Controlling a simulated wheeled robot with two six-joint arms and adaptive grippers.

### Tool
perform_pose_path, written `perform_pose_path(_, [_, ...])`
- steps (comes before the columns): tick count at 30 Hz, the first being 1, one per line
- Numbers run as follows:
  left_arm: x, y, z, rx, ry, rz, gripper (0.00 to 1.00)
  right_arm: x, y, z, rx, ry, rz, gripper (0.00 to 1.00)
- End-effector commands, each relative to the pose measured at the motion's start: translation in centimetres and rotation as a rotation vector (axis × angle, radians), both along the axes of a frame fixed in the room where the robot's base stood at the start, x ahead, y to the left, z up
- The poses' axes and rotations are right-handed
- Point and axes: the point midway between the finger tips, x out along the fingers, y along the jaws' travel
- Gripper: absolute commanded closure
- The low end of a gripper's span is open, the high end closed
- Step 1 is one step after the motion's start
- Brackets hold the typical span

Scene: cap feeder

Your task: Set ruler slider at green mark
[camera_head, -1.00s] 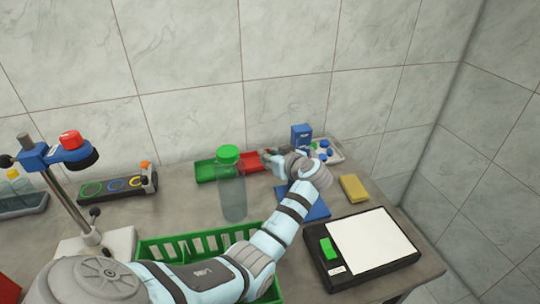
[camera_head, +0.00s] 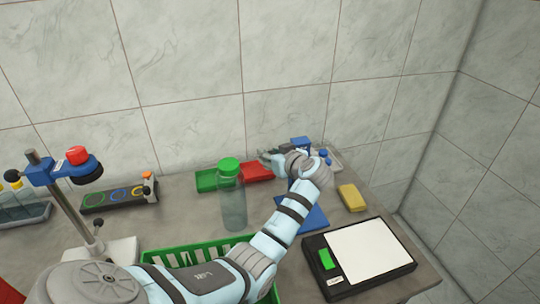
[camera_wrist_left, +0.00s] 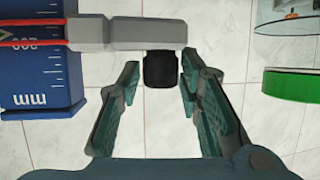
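The blue ruler (camera_wrist_left: 35,85) with upside-down "200" and "mm" lettering fills the left of the wrist view; a blue block that looks like it shows in the head view (camera_head: 300,141), partly behind my gripper. A grey slider (camera_wrist_left: 120,33) with red lines across the ruler face carries a black knob (camera_wrist_left: 160,70). My left gripper (camera_wrist_left: 160,75) is open, its fingertips on either side of the knob with gaps visible. In the head view my left gripper (camera_head: 272,156) is at the back, left of the blue block. My right gripper is out of view.
A green-capped bottle (camera_head: 232,205) stands left of my forearm. Green (camera_head: 207,181) and red (camera_head: 257,171) trays lie behind it. A blue mat (camera_head: 313,218), yellow block (camera_head: 352,197) and scale (camera_head: 370,256) are right. A green rack (camera_head: 160,247) and clamp stand (camera_head: 70,205) are left.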

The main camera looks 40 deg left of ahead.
Motion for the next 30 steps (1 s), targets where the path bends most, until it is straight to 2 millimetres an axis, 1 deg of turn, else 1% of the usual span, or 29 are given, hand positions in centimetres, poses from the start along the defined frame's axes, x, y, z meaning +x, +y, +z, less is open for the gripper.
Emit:
perform_pose_path(9, [-0.1, 0.1, -0.1, 0.001, 0.004, 0.003, 0.55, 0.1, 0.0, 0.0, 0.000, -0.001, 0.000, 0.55])
perform_pose_path(12, [-0.3, -0.5, 0.1, 0.001, 0.004, 0.002, 0.55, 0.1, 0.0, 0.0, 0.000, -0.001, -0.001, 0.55])
perform_pose_path(14, [-0.5, -1.3, 0.4, 0.000, 0.003, 0.000, 0.55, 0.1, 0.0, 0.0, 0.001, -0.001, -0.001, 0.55])
perform_pose_path(17, [-1.4, -3.4, 1.3, -0.003, 0.001, -0.002, 0.55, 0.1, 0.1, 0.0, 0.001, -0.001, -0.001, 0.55])
perform_pose_path(21, [-2.8, -6.9, 2.8, -0.004, 0.003, -0.001, 0.55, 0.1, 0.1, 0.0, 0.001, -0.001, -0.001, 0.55])
perform_pose_path(24, [-3.7, -8.8, 3.7, -0.003, 0.003, -0.001, 0.55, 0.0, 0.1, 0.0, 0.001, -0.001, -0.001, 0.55])
perform_pose_path(27, [-4.2, -9.8, 4.2, -0.002, 0.004, 0.001, 0.55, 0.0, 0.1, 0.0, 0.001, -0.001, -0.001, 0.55])
perform_pose_path(30, [-4.4, -10.2, 4.5, 0.000, 0.005, 0.003, 0.55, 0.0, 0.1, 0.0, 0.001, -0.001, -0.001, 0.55])
